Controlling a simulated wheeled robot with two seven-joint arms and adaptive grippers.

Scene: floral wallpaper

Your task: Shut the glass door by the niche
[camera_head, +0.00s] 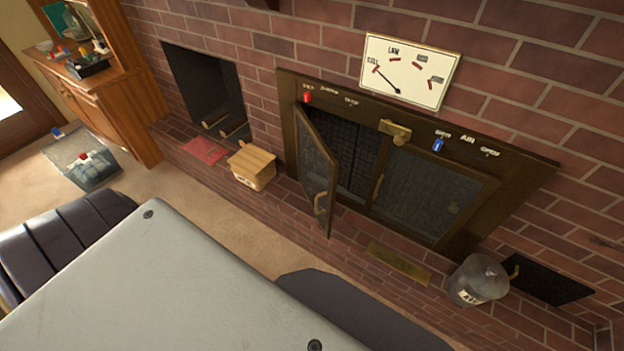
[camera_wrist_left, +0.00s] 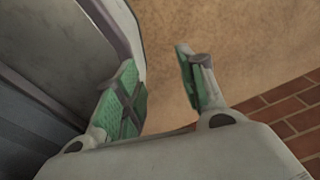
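The glass door (camera_head: 317,165) nearest the dark niche (camera_head: 205,85) stands open, swung out from the fireplace frame (camera_head: 290,110). Its brass handle (camera_head: 320,203) is near its free edge. Behind it a dark mesh (camera_head: 353,155) shows in the opening. The other glass door (camera_head: 425,190) to the right looks shut in the frame. My left gripper (camera_wrist_left: 158,62) shows only in the left wrist view, open and empty, with green pads, above tan carpet. Neither gripper shows in the head view, and my right gripper is in no view.
A brick hearth runs along the wall. On it stand a wooden box (camera_head: 252,165), a red mat (camera_head: 205,150) and a grey canister (camera_head: 478,280). A wooden cabinet (camera_head: 115,110) and a clear bin (camera_head: 92,170) are at left. Carpet (camera_head: 215,205) is clear before the hearth.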

